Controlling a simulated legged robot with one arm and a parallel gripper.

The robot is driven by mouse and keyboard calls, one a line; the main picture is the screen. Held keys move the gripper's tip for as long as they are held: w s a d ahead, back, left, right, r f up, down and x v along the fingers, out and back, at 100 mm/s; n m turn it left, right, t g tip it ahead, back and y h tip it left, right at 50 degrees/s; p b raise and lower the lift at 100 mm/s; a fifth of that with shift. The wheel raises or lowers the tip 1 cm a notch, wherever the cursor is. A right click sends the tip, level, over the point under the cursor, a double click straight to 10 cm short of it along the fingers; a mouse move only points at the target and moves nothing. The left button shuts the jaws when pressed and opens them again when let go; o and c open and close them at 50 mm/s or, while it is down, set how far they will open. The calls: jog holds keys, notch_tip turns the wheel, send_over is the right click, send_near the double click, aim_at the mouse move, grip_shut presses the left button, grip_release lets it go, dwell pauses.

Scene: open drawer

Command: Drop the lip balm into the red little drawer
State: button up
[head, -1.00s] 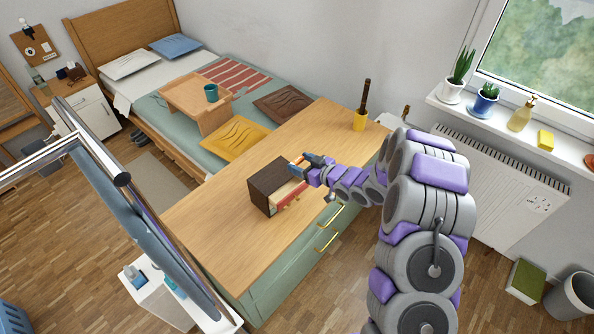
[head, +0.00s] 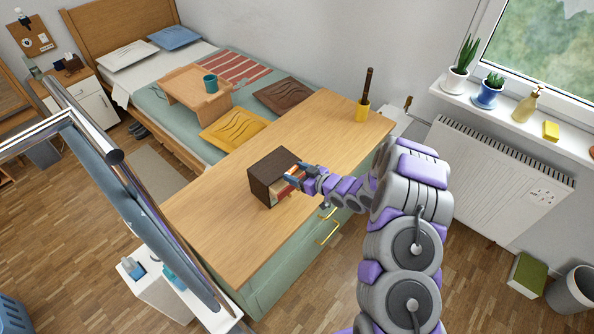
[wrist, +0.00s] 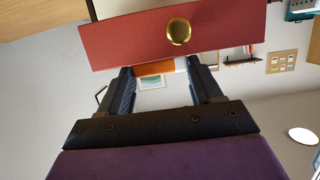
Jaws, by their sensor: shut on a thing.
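The lip balm (wrist: 158,68) is a small tube with an orange part and a white end, held crosswise between my gripper's fingers (wrist: 160,80) in the wrist view. The red little drawer (wrist: 110,40) shows a red front with a round gold knob, right beside the fingertips and partly covering them and the tube. I cannot tell whether they touch. Its pale interior shows behind the front. In the head view the drawer is pulled out of a dark brown box (head: 268,166), and my gripper (head: 291,173) is at the box's right side, partly hiding the drawer.
The box stands on a wooden counter top (head: 215,210) with green drawers below. The counter left of the box is clear. A bed (head: 165,75) lies behind.

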jog(key=shift+f, duration=0.1)
jog(key=o, duration=1.1)
jog(key=shift+s, duration=0.1)
jog(key=p+v, duration=0.2)
jog(key=v, duration=1.5)
jog(key=shift+d, duration=0.1)
